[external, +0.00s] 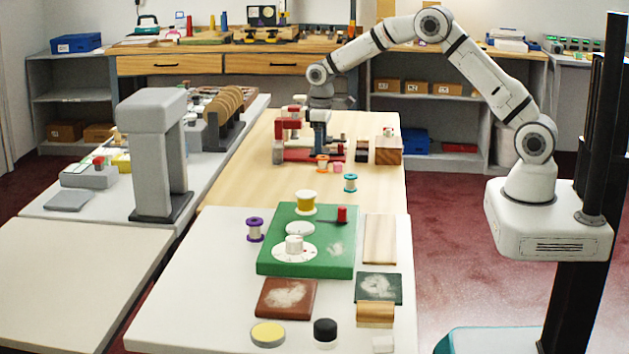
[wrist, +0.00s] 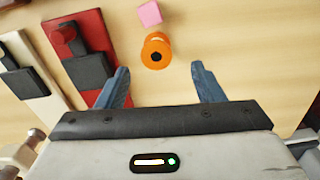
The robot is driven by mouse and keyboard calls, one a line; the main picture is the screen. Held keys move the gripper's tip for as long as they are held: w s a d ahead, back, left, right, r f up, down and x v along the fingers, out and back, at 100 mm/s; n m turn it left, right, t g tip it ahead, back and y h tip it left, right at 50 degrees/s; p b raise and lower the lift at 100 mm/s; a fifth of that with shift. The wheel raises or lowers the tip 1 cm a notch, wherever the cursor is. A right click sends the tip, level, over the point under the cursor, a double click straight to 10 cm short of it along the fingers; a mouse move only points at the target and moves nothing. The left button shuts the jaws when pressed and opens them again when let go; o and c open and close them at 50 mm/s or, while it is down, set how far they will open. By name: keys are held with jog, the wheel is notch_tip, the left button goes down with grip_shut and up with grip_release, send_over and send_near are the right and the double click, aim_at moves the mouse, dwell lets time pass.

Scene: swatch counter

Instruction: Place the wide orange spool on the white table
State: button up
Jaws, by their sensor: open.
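The orange spool (external: 322,163) stands on the pale wooden table, in front of a red and grey bench device. In the wrist view the orange spool (wrist: 156,50) is seen from above, showing its round orange top with a dark centre hole. My gripper (wrist: 162,84) is open and empty. The spool is just beyond the fingertips, roughly centred between them, with wood visible in the gap. In the external view my arm reaches over the wooden table, but the fingers are hard to make out. The white table (external: 190,300) is in the foreground, adjoining the wooden one.
A pink block (wrist: 149,13) is close to the spool. The red and grey device (external: 300,152) is beside it, and a teal spool (external: 350,182) stands nearer. The white table holds a green board (external: 340,265), a purple spool (external: 255,229) and small items; its left part is bare.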

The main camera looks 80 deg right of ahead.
aim_at(323, 157)
jog(key=f, duration=0.4)
jog(key=f+p, duration=0.1)
jog(key=f, duration=0.1)
jog(key=shift+s+d, duration=0.2)
jog(key=shift+s, duration=0.05)
jog(key=shift+r, duration=0.1)
jog(key=shift+c, duration=0.4)
